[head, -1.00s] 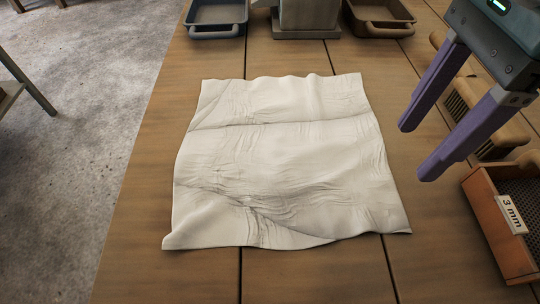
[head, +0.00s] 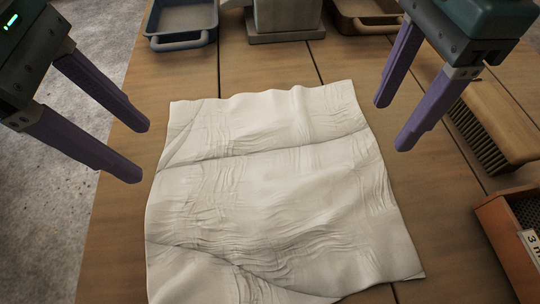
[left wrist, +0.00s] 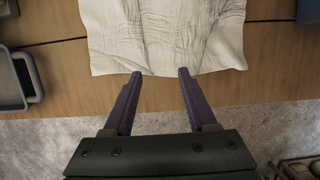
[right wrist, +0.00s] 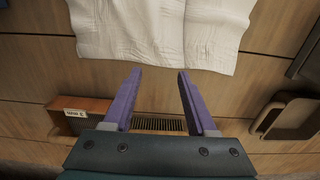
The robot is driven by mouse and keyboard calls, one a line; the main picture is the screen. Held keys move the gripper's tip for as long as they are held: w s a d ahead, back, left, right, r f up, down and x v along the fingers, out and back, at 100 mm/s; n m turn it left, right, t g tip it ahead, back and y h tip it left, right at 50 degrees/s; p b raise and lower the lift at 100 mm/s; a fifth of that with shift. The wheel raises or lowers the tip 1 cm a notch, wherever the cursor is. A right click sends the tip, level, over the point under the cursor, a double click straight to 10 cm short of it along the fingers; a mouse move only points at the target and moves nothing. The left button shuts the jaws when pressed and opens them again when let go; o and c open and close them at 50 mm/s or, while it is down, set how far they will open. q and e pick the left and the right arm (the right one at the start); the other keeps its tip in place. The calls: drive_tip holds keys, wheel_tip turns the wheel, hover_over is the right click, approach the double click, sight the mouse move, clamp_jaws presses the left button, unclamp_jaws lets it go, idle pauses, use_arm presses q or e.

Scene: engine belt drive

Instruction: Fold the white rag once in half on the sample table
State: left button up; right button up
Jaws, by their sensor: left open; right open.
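The white rag (head: 275,190) lies spread out and wrinkled on the wooden sample table (head: 110,235), with a few long creases across it. My left gripper (head: 138,152) is open and empty, to the left of the rag's upper left edge. In the left wrist view its fingers (left wrist: 160,73) point at the edge of the rag (left wrist: 165,30). My right gripper (head: 392,124) is open and empty, to the right of the rag's upper right corner. In the right wrist view its fingers (right wrist: 159,73) point toward the rag's edge (right wrist: 165,30). Neither gripper touches the rag.
A grey-blue tray (head: 182,22), a grey block-like base (head: 286,22) and a brown tray (head: 365,14) stand at the back. A brush (head: 492,128) and an orange bin (head: 510,240) with a label are at the right. Bare table surrounds the rag.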

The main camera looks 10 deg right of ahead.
sight(168, 185)
use_arm(q)
wheel_tip(168, 185, down, 5)
drive_tip(key=shift+s+d+f, duration=0.1)
drive_tip(key=shift+s+f, duration=0.05)
use_arm(e)
wheel_tip(168, 185, down, 5)
drive_tip(key=shift+s+f, duration=0.15)
use_arm(q)
drive_tip(key=shift+f, duration=0.45)
use_arm(e)
drive_tip(key=shift+f, duration=0.5)
use_arm(q)
drive_tip(key=shift+f, duration=0.1)
use_arm(e)
drive_tip(key=shift+f, duration=0.1)
use_arm(q)
drive_tip(key=shift+f, duration=0.15)
use_arm(e)
drive_tip(key=shift+f, duration=0.15)
use_arm(q)
drive_tip(key=shift+c, duration=0.4)
use_arm(e)
drive_tip(key=shift+c, duration=0.4)
use_arm(q)
drive_tip(key=c, duration=0.8)
use_arm(e)
drive_tip(key=c, duration=0.8)
